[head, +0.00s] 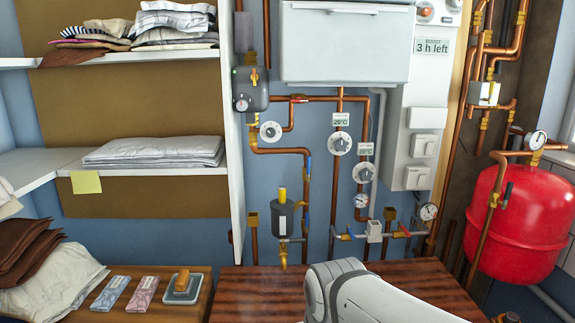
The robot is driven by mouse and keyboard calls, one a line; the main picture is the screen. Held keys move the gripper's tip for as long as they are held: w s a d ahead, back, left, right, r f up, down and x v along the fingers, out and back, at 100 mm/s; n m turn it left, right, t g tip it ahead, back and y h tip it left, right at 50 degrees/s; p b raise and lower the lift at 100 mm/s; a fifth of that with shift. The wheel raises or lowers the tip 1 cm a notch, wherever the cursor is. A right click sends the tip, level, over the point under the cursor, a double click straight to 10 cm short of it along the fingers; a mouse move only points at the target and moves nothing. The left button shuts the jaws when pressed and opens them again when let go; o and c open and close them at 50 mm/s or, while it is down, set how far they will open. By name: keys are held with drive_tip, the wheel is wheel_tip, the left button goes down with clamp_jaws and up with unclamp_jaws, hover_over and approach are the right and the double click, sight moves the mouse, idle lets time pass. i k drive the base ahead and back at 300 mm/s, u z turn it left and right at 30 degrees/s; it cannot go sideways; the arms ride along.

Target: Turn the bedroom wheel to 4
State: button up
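Three white round wheels sit on the copper pipes in the head view. One wheel (271,131) is at the left, below a grey pump. A second wheel (340,143) is in the middle, under a small tag reading 20°C (341,119). A third wheel (363,172) is lower right, under another small tag (366,148). I cannot tell which one is the bedroom wheel, and their numbers are too small to read. A white link of my arm shows at the bottom, well below the wheels. I see no gripper fingers.
A brown wooden top (250,290) lies below the pipes. A red tank (515,220) with a gauge stands at the right. A white shelf panel (232,130) borders the pipes at the left. Valves and gauges (428,211) sit below the wheels. A white cabinet (345,42) hangs above.

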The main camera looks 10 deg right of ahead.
sight(340, 145)
drive_tip(key=u, duration=0.05)
drive_tip(key=k, duration=1.1)
drive_tip(key=z, duration=0.6)
drive_tip(key=i, duration=1.7)
drive_tip(key=u, duration=0.15)
